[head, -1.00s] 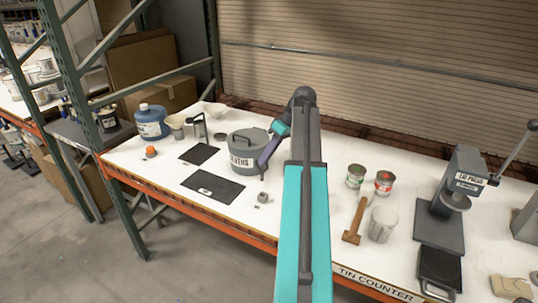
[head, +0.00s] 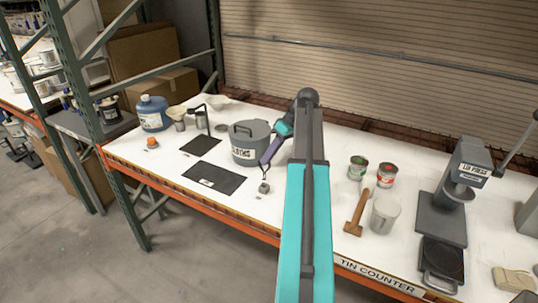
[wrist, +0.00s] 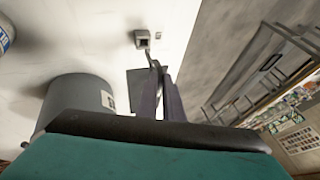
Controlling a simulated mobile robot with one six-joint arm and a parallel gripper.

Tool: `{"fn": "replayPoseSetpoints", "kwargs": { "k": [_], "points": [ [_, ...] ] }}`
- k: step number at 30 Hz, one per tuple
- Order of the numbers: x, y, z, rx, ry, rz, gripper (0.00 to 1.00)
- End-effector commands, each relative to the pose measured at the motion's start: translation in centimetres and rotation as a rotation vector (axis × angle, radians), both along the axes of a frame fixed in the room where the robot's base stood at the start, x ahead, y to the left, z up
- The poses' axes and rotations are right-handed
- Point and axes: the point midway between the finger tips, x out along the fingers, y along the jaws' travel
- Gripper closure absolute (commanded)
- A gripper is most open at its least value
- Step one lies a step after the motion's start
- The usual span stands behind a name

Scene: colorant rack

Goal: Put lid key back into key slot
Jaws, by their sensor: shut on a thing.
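My gripper (head: 265,165) reaches down over the white counter, just right of the grey bin. In the wrist view its two dark fingers (wrist: 160,95) are shut on the lid key (wrist: 153,60), a thin dark piece that sticks out past the fingertips. The key slot looks to be the small grey block (head: 264,188), which has a dark square opening in the wrist view (wrist: 142,38). The key's far end is close to the block. I cannot tell whether it touches it or is above it.
The grey lidded bin (head: 250,140) stands close to my gripper's left. A dark mat (head: 214,178) lies left of the block.

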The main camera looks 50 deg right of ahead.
Motion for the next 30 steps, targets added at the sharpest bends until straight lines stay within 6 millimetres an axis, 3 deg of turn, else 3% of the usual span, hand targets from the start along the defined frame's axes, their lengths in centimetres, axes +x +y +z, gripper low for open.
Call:
{"fn": "replayPoseSetpoints", "kwargs": {
  "k": [9,30],
  "points": [
    [0.0,0.0,-1.7,0.0,0.0,0.0,1.0],
    [0.0,0.0,-1.9,0.0,0.0,0.0,1.0]
  ]
}}
